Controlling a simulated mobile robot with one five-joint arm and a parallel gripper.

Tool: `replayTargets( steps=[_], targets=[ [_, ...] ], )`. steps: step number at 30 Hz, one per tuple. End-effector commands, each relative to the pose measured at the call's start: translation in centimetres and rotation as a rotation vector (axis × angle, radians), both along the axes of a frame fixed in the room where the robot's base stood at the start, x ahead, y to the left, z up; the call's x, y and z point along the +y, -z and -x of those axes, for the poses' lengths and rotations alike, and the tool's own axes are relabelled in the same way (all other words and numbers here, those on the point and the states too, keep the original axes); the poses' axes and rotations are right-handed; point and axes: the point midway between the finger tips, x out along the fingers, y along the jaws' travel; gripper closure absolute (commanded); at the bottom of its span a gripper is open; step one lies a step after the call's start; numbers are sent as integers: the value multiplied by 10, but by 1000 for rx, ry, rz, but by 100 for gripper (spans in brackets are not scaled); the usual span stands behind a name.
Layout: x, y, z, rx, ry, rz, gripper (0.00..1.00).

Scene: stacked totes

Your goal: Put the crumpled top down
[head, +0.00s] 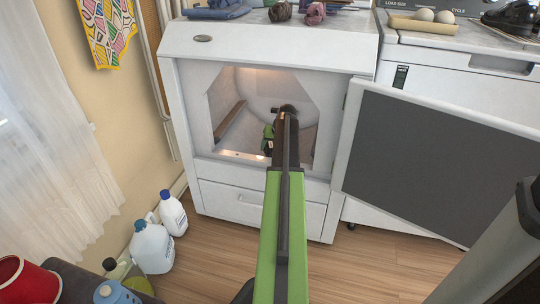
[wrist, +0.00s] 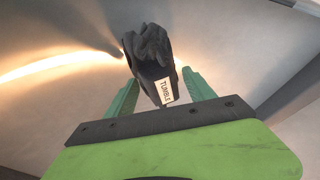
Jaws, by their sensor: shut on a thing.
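A dark grey crumpled top (wrist: 150,45) with a white tag reading "TUMBL…" is between the green fingers of my gripper (wrist: 160,76) in the wrist view. The gripper is shut on it, and pale, lit drum wall shows behind. In the head view my arm reaches into the open front of the white dryer (head: 270,44). Whether the top touches the drum cannot be told.
The dryer door (head: 430,150) stands open to the right. Folded blue cloth (head: 215,12) and rolled dark and pink bundles (head: 315,14) lie on the dryer. A tray (head: 422,24) with balls is on the right-hand machine. Bottles (head: 152,248) and a red pot (head: 25,282) stand lower left.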

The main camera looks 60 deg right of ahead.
Motion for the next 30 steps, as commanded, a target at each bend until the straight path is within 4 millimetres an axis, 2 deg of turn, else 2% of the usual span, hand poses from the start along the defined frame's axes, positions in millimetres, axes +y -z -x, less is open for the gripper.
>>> replayTargets(
  steps=[21, 22, 26, 30],
  targets=[
    [1, 12, -1, -1, -1, 0, 85],
    [1, 12, -1, -1, -1, 0, 35],
    [1, 12, -1, 0, -2, 0, 18],
    [1, 12, -1, 0, -2, 0, 16]
  ],
)
